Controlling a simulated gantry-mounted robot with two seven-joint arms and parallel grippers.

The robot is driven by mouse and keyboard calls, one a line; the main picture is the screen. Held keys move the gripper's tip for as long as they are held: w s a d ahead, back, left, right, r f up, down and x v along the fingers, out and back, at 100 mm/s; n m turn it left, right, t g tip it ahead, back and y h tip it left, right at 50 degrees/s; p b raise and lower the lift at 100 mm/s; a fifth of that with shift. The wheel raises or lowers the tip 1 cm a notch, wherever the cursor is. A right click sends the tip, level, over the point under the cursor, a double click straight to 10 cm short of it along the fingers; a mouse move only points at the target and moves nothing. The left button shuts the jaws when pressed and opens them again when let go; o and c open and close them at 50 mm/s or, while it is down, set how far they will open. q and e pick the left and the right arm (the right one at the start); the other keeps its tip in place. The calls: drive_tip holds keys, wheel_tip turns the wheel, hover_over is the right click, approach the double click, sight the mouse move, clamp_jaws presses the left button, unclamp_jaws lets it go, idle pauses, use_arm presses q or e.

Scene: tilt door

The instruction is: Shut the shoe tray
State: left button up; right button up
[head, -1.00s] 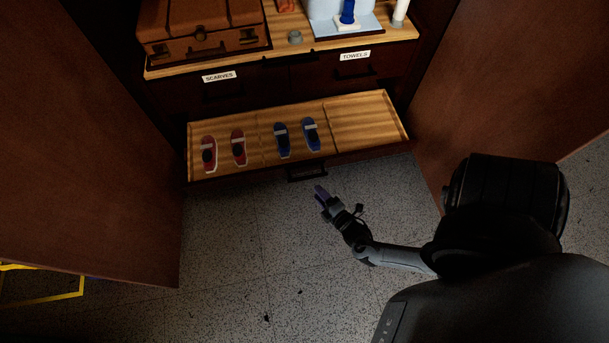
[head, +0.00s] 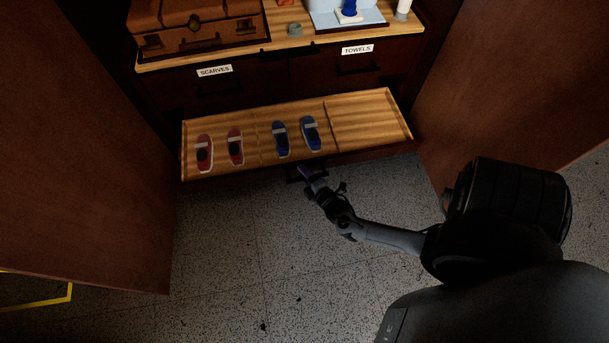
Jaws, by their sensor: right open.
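The shoe tray (head: 370,122) is a shallow wooden tray pulled out from the bottom of the dark cabinet. A pair of red shoes (head: 220,149) lies in its left section and a pair of blue shoes (head: 296,136) in its middle section; the right section is empty. A dark handle is on the middle of the tray's front. My right gripper (head: 306,174) is open, with its fingertips at the handle, which it partly covers. I cannot tell whether it touches the handle. My left gripper is not in view.
Two closed drawers labelled SCARVES (head: 214,71) and TOWELS (head: 357,49) are above the tray. A brown suitcase (head: 195,25) sits on the cabinet top. Brown doors (head: 70,140) and (head: 510,80) stand open on both sides. The speckled floor (head: 240,250) in front is clear.

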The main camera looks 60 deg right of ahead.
drive_tip(key=shift+a, duration=0.1)
drive_tip(key=shift+c, duration=0.3)
clamp_jaws()
